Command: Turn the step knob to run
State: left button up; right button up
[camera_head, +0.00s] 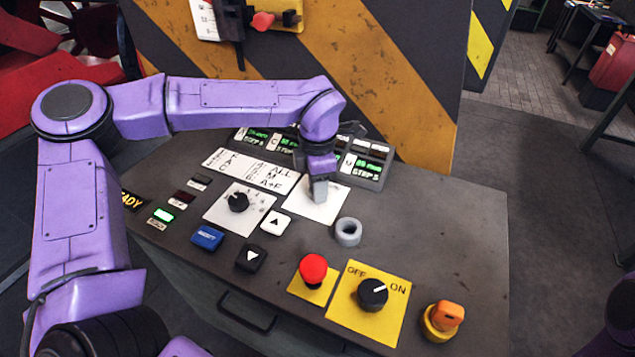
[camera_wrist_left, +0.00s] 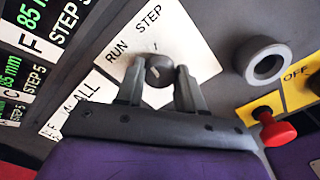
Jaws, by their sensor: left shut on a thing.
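The step knob (camera_wrist_left: 158,71) is a small dark round knob on a white plate (camera_wrist_left: 190,40) marked RUN and STEP. In the left wrist view my left gripper (camera_wrist_left: 158,84) has one finger on each side of the knob and is shut on it. I cannot tell surely which word its pointer faces. In the head view my left gripper (camera_head: 320,192) reaches down onto the white plate (camera_head: 333,207) and hides the knob. My right gripper is not in view; only a bit of my purple arm shows at the right edge.
Close by on the console (camera_head: 450,215) are a grey ring (camera_head: 348,232), a red button (camera_head: 313,268), an OFF/ON knob (camera_head: 372,294), an orange switch (camera_head: 446,316), and another selector knob (camera_head: 238,202). Green displays (camera_head: 367,169) stand behind. The console's right side is clear.

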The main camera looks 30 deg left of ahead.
pick_arm(q)
jog(key=n, duration=0.4)
jog(key=shift+w+n, duration=0.1)
jog(key=shift+n, duration=0.2)
jog(key=shift+r+n, duration=0.1)
jog(key=shift+n, duration=1.5)
jog(key=o, duration=1)
jog(key=shift+o, duration=0.2)
notch_tip(320, 180, up, 10)
jog(key=b, duration=0.1)
jog(key=shift+r, duration=0.25)
